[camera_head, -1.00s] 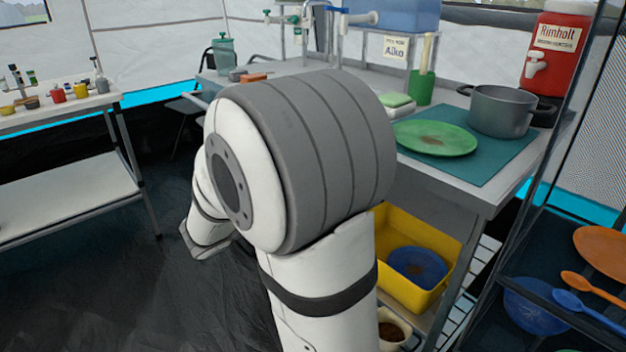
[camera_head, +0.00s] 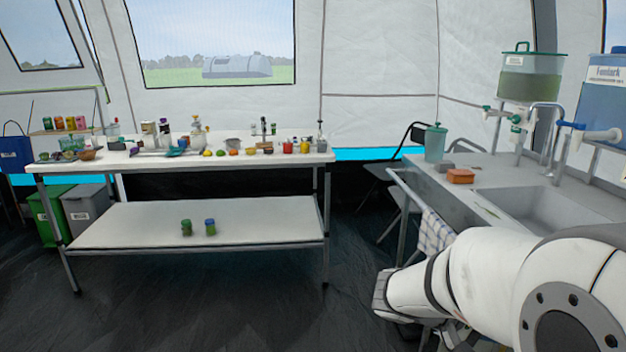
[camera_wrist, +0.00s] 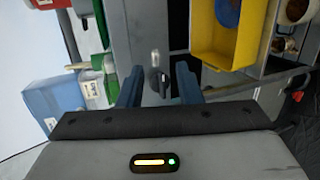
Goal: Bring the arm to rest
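My gripper (camera_wrist: 158,84) shows in the wrist view with its two dark blue fingers apart and nothing between them. Beyond the fingers is a grey surface with a small light and dark fitting; I cannot tell its exact distance. In the head view my white and grey arm is folded at the lower right, in front of the sink counter (camera_head: 485,172). The gripper's fingers cannot be made out there.
A white table (camera_head: 110,165) with jars and bottles stands at left, two small jars on its lower shelf (camera_head: 130,228). Chairs (camera_head: 385,168) stand behind the arm. A towel (camera_head: 435,235) hangs at the counter. A yellow bin (camera_wrist: 228,55) shows in the wrist view. Dark floor lies clear at front left.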

